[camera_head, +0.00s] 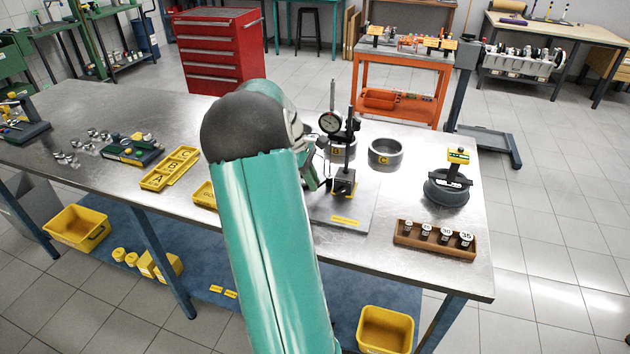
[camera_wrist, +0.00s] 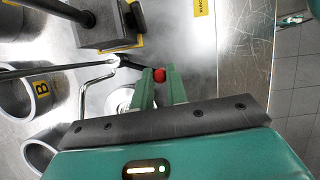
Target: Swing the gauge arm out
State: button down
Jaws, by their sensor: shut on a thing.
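The dial gauge (camera_head: 330,122) has a round dark-rimmed face. It stands beside an upright dark post (camera_head: 350,125) on a block base (camera_head: 343,184), which also shows in the wrist view (camera_wrist: 105,25). In the wrist view, the gauge arm (camera_wrist: 65,70) appears as a dark thin rod running from the left edge toward a red knob (camera_wrist: 159,75). My gripper (camera_wrist: 160,73) is shut on that red knob, one green finger on each side. In the head view, my own arm hides most of the gripper and the knob. Whether the rod joins the knob cannot be told.
A metal ring marked C (camera_head: 385,153) stands right of the post; a ring marked B (camera_wrist: 40,85) is close left of my gripper. A wooden rack (camera_head: 435,240) and a dark round part (camera_head: 447,190) are further right. Bare plate lies right of my fingers.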

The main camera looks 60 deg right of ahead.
jog(key=c, duration=1.4)
grip_release()
jog(key=v, duration=1.3)
jog(key=shift+w+a+r, duration=0.1)
jog(key=shift+w+r, duration=0.1)
jog(key=shift+r, duration=0.15)
